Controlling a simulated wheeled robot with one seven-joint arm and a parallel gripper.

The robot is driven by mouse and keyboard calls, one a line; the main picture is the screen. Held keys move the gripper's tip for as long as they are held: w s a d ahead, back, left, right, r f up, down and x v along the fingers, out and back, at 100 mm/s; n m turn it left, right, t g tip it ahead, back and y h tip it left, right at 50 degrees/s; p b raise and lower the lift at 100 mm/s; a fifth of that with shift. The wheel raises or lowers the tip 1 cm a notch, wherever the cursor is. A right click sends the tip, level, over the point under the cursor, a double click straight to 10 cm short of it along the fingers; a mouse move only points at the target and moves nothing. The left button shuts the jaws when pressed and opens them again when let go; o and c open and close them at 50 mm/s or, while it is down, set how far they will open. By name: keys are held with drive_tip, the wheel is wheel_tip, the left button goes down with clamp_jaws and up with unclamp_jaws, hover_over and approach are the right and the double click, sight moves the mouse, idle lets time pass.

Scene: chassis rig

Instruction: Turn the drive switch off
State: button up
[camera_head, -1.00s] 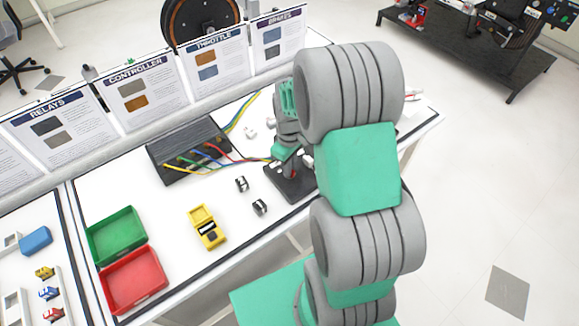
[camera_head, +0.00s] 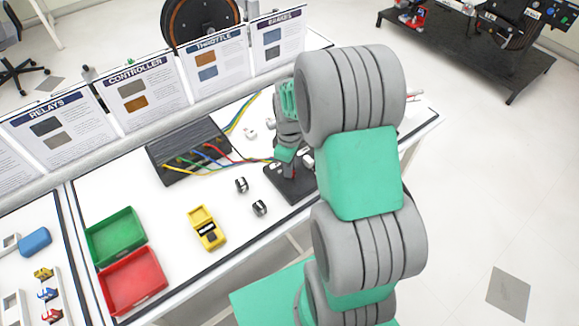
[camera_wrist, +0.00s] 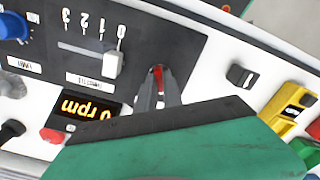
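In the wrist view a dark panel (camera_wrist: 190,50) carries a slider scale marked 0 to 3, with its white handle (camera_wrist: 114,64) by the 0. A small red part (camera_wrist: 158,76) shows beside it, between the dark fingertips of my gripper (camera_wrist: 158,88). It may be the drive switch; its label and position are hidden. The fingers are close together around the red part; whether they touch it I cannot tell. An orange display (camera_wrist: 88,108) reads 0 rpm, upside down. In the head view my gripper (camera_head: 292,172) is low over the black control panel (camera_head: 278,187), partly hidden by my arm.
A yellow meter (camera_head: 207,232), two small dark parts (camera_head: 260,208), a green tray (camera_head: 137,222), a red tray (camera_head: 155,268) and a wired black box (camera_head: 165,174) stand on the white bench.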

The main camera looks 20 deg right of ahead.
drive_tip(key=o, duration=0.4)
drive_tip(key=shift+o, duration=0.2)
drive_tip(key=shift+r, duration=0.1)
wheel_tip(320, 180, up, 8)
drive_tip(key=shift+f+b, duration=0.2)
drive_tip(key=shift+b, duration=0.1)
